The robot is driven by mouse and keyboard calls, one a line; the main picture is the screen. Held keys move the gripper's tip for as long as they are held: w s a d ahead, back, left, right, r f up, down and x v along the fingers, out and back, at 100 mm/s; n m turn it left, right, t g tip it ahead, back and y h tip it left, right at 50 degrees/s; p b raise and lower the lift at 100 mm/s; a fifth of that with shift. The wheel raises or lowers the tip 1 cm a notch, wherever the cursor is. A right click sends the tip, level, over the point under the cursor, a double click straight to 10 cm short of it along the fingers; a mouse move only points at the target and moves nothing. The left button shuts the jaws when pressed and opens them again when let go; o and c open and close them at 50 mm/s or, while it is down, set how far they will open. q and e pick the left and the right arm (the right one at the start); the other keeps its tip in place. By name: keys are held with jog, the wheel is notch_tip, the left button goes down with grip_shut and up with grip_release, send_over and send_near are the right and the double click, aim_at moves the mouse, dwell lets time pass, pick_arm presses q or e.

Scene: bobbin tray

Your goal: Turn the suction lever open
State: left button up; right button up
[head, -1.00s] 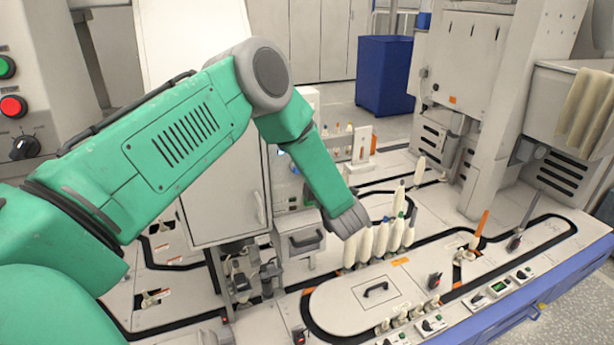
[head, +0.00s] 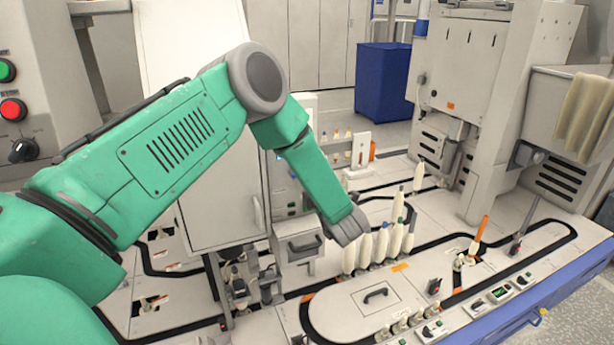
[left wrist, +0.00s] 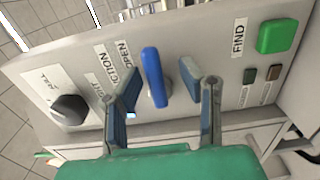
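The suction lever (left wrist: 154,78) is a blue bar on a grey panel in the left wrist view. Its upper end lies just right of the OPEN label (left wrist: 123,50). A partly hidden word ending in "CTION" is beside that label. My left gripper (left wrist: 160,88) is open, with one finger on each side of the lever. I see a gap on both sides, though contact lower down is hard to tell. My right gripper is in neither view.
On the same panel are a black knob (left wrist: 69,110) at left and a green button (left wrist: 277,36) marked FIND at right. In the head view several cream bobbins (head: 382,243) stand close beside my arm's end. A tall white cabinet (head: 222,190) stands behind the arm.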

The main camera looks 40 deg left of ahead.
pick_arm(q)
jog(key=shift+d+r, duration=0.15)
jog(key=v, duration=1.2)
jog(key=shift+f, duration=0.2)
jog(key=shift+a+f, duration=0.1)
jog(key=shift+a, duration=0.1)
